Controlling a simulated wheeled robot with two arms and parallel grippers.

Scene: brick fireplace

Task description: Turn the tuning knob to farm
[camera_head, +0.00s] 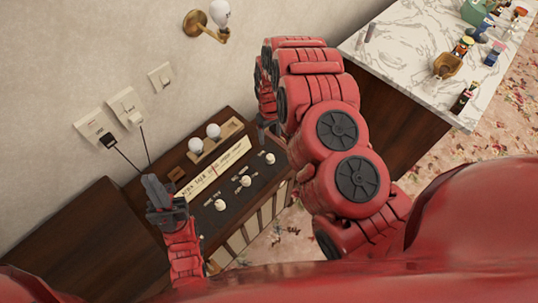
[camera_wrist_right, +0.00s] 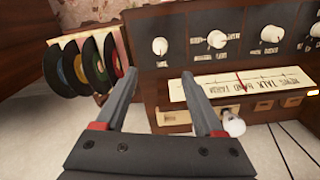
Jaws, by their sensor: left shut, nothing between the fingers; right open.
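The brown radio shows a dark control panel with several white knobs in the head view, among them one at the right (camera_head: 269,158) and one in the middle (camera_head: 245,180). The right-end knob shows in the wrist view (camera_wrist_right: 160,46); its label is too small to read. A cream dial strip (camera_head: 229,162) bears station words. In the wrist view its red needle (camera_wrist_right: 240,82) stands near the middle, beside TALK. My right gripper (camera_wrist_right: 159,76) is open and empty, its fingers short of the right-end knob. My left gripper (camera_head: 153,190) is shut and empty, at the radio's left end.
Two round white bulbs (camera_head: 213,131) stand on the radio's top. Wall outlets (camera_head: 125,107) with cords are behind it. Several coloured records (camera_wrist_right: 85,65) stand beside it. A marble-topped counter (camera_head: 405,45) with bottles is at the right.

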